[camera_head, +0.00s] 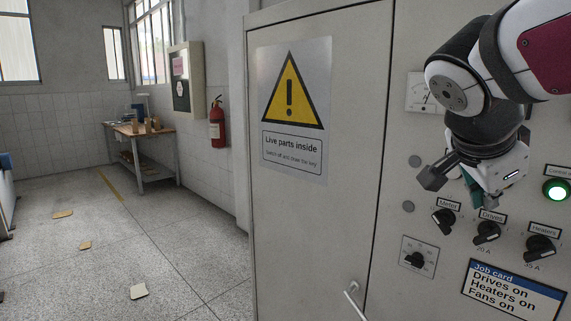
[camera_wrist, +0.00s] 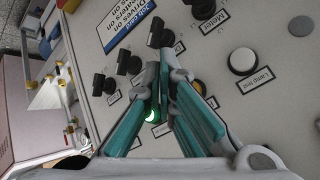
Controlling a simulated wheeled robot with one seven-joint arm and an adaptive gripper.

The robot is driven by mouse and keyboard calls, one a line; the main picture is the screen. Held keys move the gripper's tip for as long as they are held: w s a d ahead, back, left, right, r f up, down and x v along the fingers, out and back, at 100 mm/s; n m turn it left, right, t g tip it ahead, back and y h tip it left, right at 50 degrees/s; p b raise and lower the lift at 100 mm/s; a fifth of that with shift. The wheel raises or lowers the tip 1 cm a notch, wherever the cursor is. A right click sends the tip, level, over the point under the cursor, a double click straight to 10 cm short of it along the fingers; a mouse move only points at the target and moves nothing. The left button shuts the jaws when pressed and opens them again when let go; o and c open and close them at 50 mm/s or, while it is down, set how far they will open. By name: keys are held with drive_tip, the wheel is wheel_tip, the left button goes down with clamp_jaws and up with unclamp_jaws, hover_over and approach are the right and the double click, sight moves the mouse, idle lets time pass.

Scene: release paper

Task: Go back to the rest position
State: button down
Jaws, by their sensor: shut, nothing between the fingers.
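My gripper (camera_head: 468,186) hangs in front of the grey control cabinet, above the labelled rotary switches, with its wrist bent downward. In the wrist view its teal fingers (camera_wrist: 170,85) come together at the tips with nothing held between them. The black Meter (camera_head: 443,220), Drives (camera_head: 487,232) and Heaters (camera_head: 540,247) switches sit just below the gripper and appear apart from it. A green lamp (camera_head: 556,190) is lit at the right; in the wrist view its glow (camera_wrist: 152,115) shows partly behind the fingers.
The cabinet door (camera_head: 300,220) carries a yellow warning sign (camera_head: 293,100) and has a handle (camera_head: 355,300) low on its edge. A job card (camera_head: 512,292) is on the panel. A workbench (camera_head: 140,135) and fire extinguisher (camera_head: 217,124) stand farther back.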

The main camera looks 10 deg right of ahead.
idle(0.4)
drive_tip(key=s+a+f+n+y+p, duration=0.3)
drive_tip(key=s+a+f+n+y, duration=0.4)
drive_tip(key=s+a+n, duration=0.8)
wheel_tip(320, 180, down, 4)
drive_tip(key=n, duration=0.4)
drive_tip(key=shift+a+r+g+y, duration=0.2)
drive_tip(key=shift+r+g+y, duration=0.05)
drive_tip(key=shift+g+y, duration=0.05)
